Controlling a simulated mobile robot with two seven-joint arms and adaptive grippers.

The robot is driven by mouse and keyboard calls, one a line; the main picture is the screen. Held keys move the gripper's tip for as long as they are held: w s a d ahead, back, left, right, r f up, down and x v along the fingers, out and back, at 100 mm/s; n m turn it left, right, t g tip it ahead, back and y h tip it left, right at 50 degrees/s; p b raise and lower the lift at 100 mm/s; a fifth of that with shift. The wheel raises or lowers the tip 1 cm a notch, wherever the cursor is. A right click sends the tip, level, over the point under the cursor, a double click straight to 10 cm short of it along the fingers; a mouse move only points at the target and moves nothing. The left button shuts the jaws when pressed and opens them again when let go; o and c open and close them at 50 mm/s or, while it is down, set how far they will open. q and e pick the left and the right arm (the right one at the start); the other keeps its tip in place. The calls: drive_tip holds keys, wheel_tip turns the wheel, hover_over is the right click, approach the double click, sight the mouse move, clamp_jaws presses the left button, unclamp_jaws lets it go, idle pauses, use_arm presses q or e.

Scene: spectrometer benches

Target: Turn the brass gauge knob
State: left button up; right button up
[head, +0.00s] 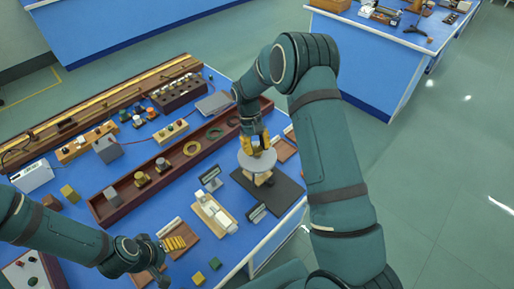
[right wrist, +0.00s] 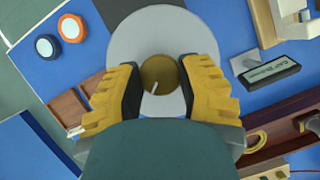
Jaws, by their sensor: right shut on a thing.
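The brass gauge knob (right wrist: 161,74) sits at the centre of a round pale gauge dial (right wrist: 128,45) in the right wrist view. A short white mark shows on the knob, toward the lower left. My right gripper (right wrist: 157,88) has its yellow fingers on both sides of the knob and is shut on it. In the head view my right gripper (head: 255,147) reaches down onto the dial (head: 250,164), which hides the knob. The dial stands on a dark base plate (head: 285,190). My left arm enters at lower left; its finger opening is not clear.
A long dark red tray (head: 100,204) holding rings and small weights lies left of the gauge. A white instrument (head: 212,212) and small dark label signs (head: 257,213) stand close by. The blue bench's right edge is near the gauge.

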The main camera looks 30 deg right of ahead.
drive_tip(key=n+h, duration=0.1)
drive_tip(key=n, duration=0.1)
drive_tip(key=n+h, duration=0.1)
drive_tip(key=n, duration=0.2)
drive_tip(key=shift+s+a+f+n+b, duration=0.1)
drive_tip(key=shift+a+f+n+b, duration=0.05)
drive_tip(key=shift+n+b, duration=0.15)
drive_tip(key=shift+n+t+h, duration=0.4)
drive_tip(key=shift+n, duration=0.75)
drive_tip(key=shift+n+t+h, duration=0.4)
drive_tip(key=shift+n, duration=0.75)
drive_tip(key=o, duration=1.2)
drive_tip(key=v, duration=1.2)
drive_tip(key=shift+s, duration=0.1)
